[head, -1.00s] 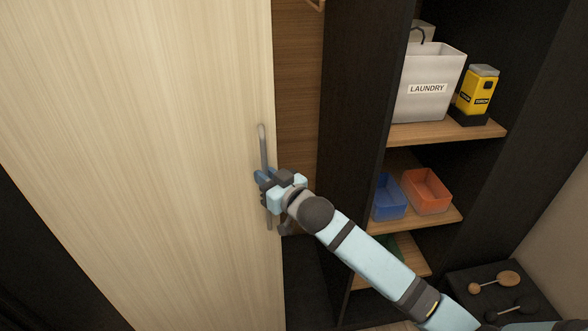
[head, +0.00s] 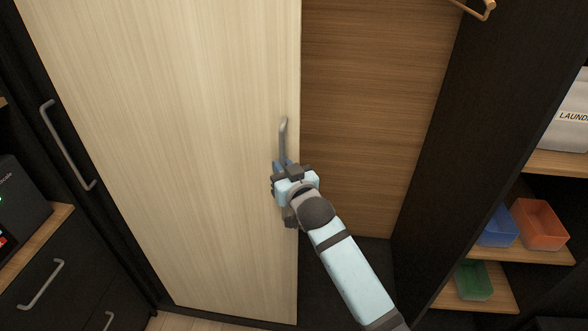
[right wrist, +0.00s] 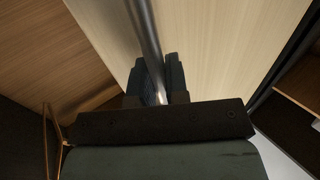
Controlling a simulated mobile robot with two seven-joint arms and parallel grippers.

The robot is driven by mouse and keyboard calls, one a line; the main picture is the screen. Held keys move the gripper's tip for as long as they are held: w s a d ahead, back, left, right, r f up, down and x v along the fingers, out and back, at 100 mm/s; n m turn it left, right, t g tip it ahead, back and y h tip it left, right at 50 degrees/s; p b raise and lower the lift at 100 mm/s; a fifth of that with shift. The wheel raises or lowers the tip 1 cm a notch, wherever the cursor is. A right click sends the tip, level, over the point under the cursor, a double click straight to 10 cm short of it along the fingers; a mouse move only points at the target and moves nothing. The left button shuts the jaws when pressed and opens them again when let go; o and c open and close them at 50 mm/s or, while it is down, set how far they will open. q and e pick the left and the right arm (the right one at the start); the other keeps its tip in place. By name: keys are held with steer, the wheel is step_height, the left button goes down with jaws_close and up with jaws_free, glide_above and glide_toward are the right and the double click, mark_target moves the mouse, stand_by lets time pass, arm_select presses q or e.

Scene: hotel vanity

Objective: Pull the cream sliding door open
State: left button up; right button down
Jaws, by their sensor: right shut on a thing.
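The cream sliding door (head: 190,150) fills the left middle of the head view, with its bottom edge near the floor. Its grey bar handle (head: 283,135) runs upright close to the door's right edge. My right gripper (head: 283,170) is shut on the handle, and its body hides the handle's lower part. In the right wrist view the handle (right wrist: 144,35) passes between the two dark fingers (right wrist: 161,85), with the door (right wrist: 215,45) behind. To the right of the door an opening shows a wooden back panel (head: 375,100). My left gripper is out of view.
A dark upright partition (head: 455,130) bounds the opening on the right. Dark drawers (head: 50,280) stand left.

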steer(key=shift+w+a, duration=0.1)
steer(key=shift+a, duration=0.3)
steer(key=c, duration=1.1)
jaws_free()
steer(key=shift+c, duration=0.2)
steer(key=b+v, duration=0.2)
steer(key=v, duration=1.2)
steer(key=shift+w, duration=0.1)
